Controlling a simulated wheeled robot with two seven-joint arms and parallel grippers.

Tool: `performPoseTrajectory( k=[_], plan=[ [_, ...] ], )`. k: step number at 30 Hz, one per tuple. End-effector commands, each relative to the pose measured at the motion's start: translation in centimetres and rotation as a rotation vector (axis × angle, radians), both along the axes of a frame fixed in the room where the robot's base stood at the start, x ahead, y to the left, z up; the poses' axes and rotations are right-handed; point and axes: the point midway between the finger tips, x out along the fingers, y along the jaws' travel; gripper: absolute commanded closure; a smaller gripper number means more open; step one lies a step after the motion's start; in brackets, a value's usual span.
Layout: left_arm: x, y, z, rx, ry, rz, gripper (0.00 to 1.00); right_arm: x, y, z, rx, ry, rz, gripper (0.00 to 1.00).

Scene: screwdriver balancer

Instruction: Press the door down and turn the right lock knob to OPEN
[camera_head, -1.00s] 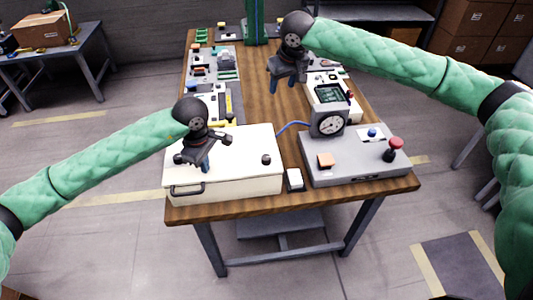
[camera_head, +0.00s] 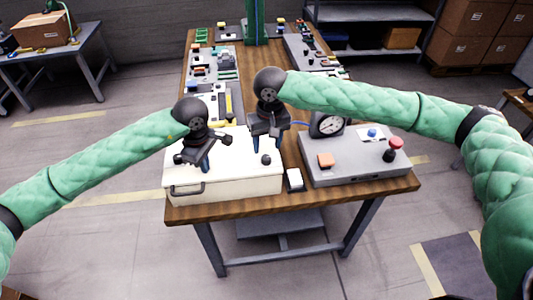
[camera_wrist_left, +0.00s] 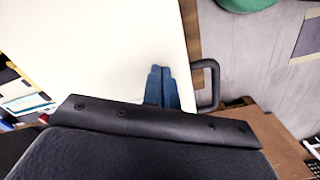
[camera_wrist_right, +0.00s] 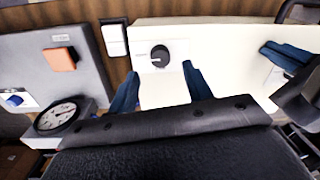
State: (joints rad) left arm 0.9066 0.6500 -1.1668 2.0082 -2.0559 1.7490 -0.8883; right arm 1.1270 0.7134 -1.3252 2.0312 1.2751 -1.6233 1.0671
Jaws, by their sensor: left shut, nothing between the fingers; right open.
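The white box with its flat white door (camera_head: 235,184) sits at the front left of the table, its dark handle (camera_head: 188,190) on the front. The black right lock knob (camera_head: 266,160) is on the door's right part. In the right wrist view the knob (camera_wrist_right: 160,56) shows a light pointer mark; its label is too small to read. My left gripper (camera_head: 204,166) is shut and empty, tips down at the door's left part; contact is unclear. My right gripper (camera_head: 267,140) is open and empty, behind and above the knob, its fingers on either side of it in the wrist view.
A grey control panel (camera_head: 350,172) with an orange button (camera_head: 326,159), a red knob (camera_head: 396,143) and a gauge (camera_head: 330,125) stands to the right. A small white switch (camera_head: 295,179) lies between box and panel. Several trays of parts line the table behind.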

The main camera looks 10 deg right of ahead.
Motion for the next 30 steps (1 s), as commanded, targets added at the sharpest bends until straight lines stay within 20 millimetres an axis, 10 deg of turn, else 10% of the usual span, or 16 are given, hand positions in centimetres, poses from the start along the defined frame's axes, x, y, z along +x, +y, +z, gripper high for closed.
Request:
performPoseTrajectory(
  k=[9, 21, 30],
  plan=[
    [-0.1, 0.1, -0.2, 0.002, 0.003, 0.000, 1.00, 0.0, 0.2, -4.1, 0.000, 0.000, 0.000, 0.50],
    [-0.1, 0.1, -0.2, 0.002, 0.003, 0.000, 1.00, 0.0, 0.2, -4.8, 0.000, -0.001, 0.000, 0.50],
    [-0.1, 0.1, -0.2, 0.002, 0.003, 0.000, 1.00, 0.0, 0.2, -4.8, 0.000, -0.001, 0.000, 0.95]
  ],
)
